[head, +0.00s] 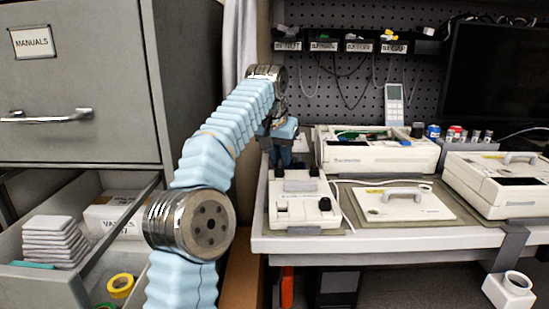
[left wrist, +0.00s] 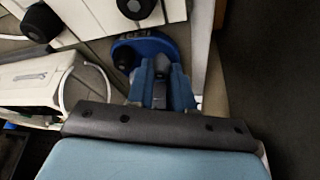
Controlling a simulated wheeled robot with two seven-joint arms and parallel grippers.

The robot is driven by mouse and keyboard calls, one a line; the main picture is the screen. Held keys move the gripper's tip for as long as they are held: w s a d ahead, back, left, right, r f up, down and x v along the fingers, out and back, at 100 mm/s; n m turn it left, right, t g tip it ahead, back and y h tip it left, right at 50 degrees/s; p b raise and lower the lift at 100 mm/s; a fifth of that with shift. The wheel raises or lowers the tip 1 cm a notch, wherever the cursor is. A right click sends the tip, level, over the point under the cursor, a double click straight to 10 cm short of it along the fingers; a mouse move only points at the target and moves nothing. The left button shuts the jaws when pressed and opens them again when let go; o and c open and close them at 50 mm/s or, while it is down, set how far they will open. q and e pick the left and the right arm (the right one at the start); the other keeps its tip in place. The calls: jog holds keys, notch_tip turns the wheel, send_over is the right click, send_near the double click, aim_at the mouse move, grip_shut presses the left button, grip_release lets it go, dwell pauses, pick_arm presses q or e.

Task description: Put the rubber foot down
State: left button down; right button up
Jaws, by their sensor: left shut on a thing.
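My left gripper (head: 283,158) is at the back left corner of the bench, behind the upturned white pump (head: 300,210). In the left wrist view its blue fingers (left wrist: 160,72) are closed, over the near edge of a blue dish (left wrist: 160,46). The rubber foot between the fingertips is mostly hidden by them. Another black rubber foot (left wrist: 123,57) shows at the dish's left side. Black feet stand on the pump, one at its back right (head: 314,170) and one at its front right (head: 324,203). My right gripper is in neither view.
An open white pump case (head: 340,158) and a white cover plate (head: 405,205) lie to the right on the bench. Another pump (head: 480,190) stands farther right. A grey cabinet (head: 75,90) with an open drawer (head: 40,285) is on the left.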

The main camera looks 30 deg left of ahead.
pick_arm(q)
jog(key=shift+f, duration=0.35)
jog(key=c, duration=1.3)
grip_release()
